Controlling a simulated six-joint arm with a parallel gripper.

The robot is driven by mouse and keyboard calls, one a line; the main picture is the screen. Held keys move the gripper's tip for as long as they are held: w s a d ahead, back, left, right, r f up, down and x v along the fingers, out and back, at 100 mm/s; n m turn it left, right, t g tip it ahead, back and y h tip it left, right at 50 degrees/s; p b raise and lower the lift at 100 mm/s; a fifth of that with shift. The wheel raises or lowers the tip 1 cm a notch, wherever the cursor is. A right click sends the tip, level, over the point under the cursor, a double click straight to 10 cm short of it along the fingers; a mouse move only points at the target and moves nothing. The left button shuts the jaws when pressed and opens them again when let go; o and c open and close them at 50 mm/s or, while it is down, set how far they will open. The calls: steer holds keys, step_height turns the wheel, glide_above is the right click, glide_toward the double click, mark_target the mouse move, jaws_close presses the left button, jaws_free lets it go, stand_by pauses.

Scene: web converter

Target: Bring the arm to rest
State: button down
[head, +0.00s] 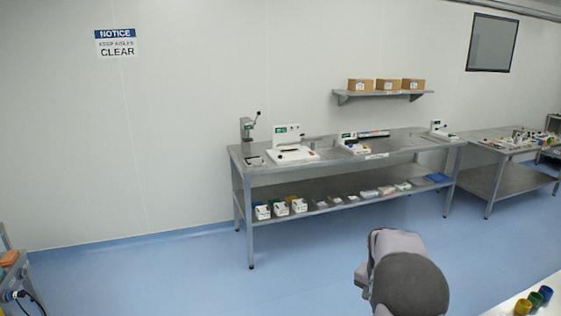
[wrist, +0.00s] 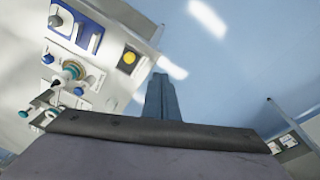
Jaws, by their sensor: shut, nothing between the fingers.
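My gripper shows in the wrist view (wrist: 160,90), its fingers together as one narrow dark blue-grey shape with nothing between them. It is over open blue floor, beside the edge of a white surface. In the head view a grey, rounded part of my arm shows at the bottom right of centre; the fingers cannot be made out there.
A steel workbench (head: 345,160) with devices and a lower shelf stands by the far wall, with a second table (head: 490,150) to its right. Coloured cups (head: 535,299) stand on a white surface at lower right. Blue floor (head: 150,275) is clear at left centre.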

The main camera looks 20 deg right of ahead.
steer(key=s+a+n+y, duration=0.15)
steer(key=a+n, duration=0.25)
steer(key=a, duration=0.6)
steer(key=s+a+n+h, duration=0.1)
steer(key=s+a+n, duration=0.2)
steer(key=a, duration=0.7)
steer(key=s+a+f+n+y, duration=0.1)
steer(key=s+a+n, duration=0.4)
steer(key=s+a, duration=0.5)
steer(key=shift+s+a+f+n, duration=0.3)
steer(key=shift+s+n, duration=0.1)
steer(key=shift+s, duration=0.2)
